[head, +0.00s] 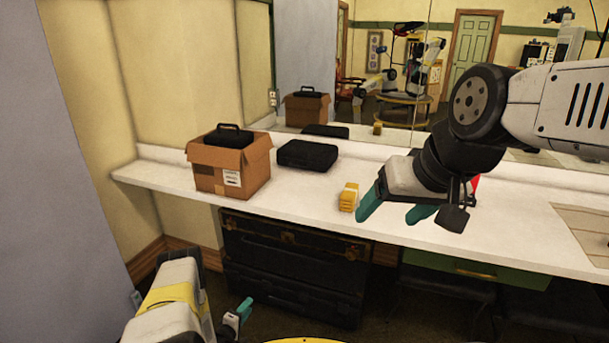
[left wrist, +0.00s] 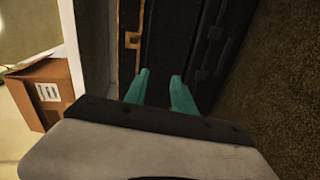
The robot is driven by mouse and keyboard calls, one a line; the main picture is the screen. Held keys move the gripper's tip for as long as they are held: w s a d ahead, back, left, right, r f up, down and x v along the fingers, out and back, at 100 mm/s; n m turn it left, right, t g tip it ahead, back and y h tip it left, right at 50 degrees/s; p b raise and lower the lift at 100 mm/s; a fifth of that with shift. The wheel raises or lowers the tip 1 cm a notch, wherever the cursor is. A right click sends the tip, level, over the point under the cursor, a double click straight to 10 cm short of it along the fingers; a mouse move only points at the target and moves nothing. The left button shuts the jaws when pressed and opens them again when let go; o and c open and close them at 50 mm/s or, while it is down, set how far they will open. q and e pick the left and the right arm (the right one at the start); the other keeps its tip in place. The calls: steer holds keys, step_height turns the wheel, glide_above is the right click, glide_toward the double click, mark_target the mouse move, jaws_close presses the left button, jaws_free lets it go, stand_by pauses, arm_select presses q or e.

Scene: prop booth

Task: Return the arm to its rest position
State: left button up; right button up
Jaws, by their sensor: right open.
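My right gripper (head: 388,218) reaches in from the right over the counter's front edge. Its teal fingers are spread and empty, just right of a yellow stack (head: 348,198). My left gripper (head: 240,310) is low at the bottom left, below counter height and in front of dark trunks (head: 290,265). In the left wrist view its two teal fingers (left wrist: 160,78) stand apart with nothing between them, against a dark trunk (left wrist: 165,35). My left arm partly hides this gripper in the head view.
A cardboard box (head: 235,180) holding a black case (head: 228,137) stands on the white counter (head: 290,195). Another black case (head: 307,155) lies beside it. A mirror (head: 380,70) backs the counter. A flat sheet (head: 590,225) lies far right. A red thing (head: 475,182) is mostly hidden behind my right gripper.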

arm_select(q)
steer(key=w+a+r+m+g+y, duration=0.1)
steer(key=w+a+r+m+y, duration=0.15)
steer(key=w+r, duration=0.65)
steer(key=w+a+r+m+g+y, duration=0.1)
steer(key=w+a+r, duration=0.4)
steer(key=r, duration=0.9)
step_height(320, 180, up, 22)
steer(key=s+d+f+m+g+y, duration=0.1)
steer(key=s+d+m+g+y, duration=0.1)
steer(key=m, duration=0.1)
steer(key=s+d+r+m+g, duration=0.1)
steer(key=s+d+r, duration=0.2)
steer(key=s+r, duration=0.5)
steer(key=s+d+r+m+g, duration=0.1)
steer(key=s+d+r+m, duration=0.1)
steer(key=s+r, duration=0.6)
steer(key=s+d+r+m+g+h, duration=0.1)
steer(key=s+d+m, duration=0.1)
steer(key=s, duration=1.1)
steer(key=s+d+r+m+g+h, duration=0.1)
steer(key=s+d, duration=0.4)
steer(key=s, duration=0.7)
steer(key=shift+s+d+r+m+h, duration=0.3)
steer(key=shift+s+r+m+h, duration=0.1)
steer(key=shift+r+m, duration=0.35)
